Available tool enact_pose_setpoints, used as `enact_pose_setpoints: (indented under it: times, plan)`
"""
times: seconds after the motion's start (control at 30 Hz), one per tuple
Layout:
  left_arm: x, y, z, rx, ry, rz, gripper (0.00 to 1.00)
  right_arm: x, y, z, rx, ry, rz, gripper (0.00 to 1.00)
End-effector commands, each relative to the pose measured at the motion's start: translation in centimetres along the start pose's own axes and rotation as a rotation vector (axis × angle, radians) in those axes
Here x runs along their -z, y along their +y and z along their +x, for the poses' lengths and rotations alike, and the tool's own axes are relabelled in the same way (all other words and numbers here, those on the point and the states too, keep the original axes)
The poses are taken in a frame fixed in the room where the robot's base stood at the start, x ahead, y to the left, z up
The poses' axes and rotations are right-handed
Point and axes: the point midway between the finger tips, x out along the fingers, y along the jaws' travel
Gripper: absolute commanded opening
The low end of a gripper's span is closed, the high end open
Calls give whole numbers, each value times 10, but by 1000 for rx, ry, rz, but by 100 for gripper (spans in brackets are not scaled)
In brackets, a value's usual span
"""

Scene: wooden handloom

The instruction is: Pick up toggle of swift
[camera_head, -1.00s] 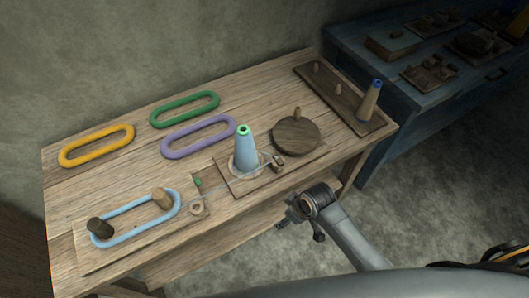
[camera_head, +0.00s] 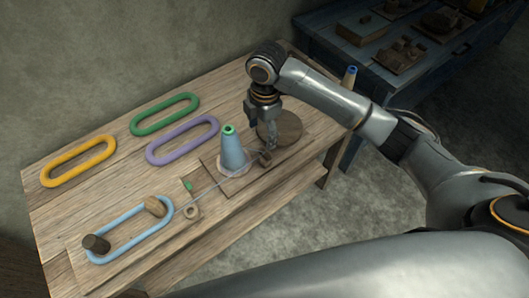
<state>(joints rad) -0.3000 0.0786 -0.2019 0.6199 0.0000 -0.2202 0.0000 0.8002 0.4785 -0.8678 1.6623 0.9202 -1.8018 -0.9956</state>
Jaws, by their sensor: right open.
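The swift, as I read it, is a board (camera_head: 84,262) at the front left with a dark peg (camera_head: 96,244) and a lighter wooden peg (camera_head: 155,206). A light-blue yarn loop (camera_head: 126,243) lies around both pegs. A small green-tipped piece (camera_head: 188,186) stands beside a wooden ring (camera_head: 191,211); I cannot tell which part is the toggle. My right gripper (camera_head: 262,141) is open, pointing down above the winder area, between the blue cone (camera_head: 232,155) and a round wooden disc (camera_head: 284,128). It partly hides the disc. My left gripper is not in view.
A small wooden block (camera_head: 265,158) sits just below my right gripper, with a thread running left from it. Yellow (camera_head: 78,161), green (camera_head: 165,115) and purple (camera_head: 183,141) loops lie flat at the back. A blue table (camera_head: 330,40) stands behind right.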

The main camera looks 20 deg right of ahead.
Motion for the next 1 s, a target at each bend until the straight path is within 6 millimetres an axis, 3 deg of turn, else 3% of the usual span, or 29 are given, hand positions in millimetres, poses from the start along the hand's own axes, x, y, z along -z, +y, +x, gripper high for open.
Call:
enact_pose_setpoints:
  times: [0.1, 0.23, 0.6, 0.87, 1.0]
  plan:
    - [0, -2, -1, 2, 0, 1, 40, -15, 6, -18, 24, -33, -58, 70]
    - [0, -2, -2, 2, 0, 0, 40, -19, 6, -17, 38, -40, -80, 70]
    - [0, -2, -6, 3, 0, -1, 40, -21, 4, 48, 36, -38, -78, 70]
    - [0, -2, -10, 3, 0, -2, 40, -21, 4, 68, 34, -39, -79, 70]
    - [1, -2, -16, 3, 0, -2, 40, -20, 1, 88, 37, -38, -77, 70]
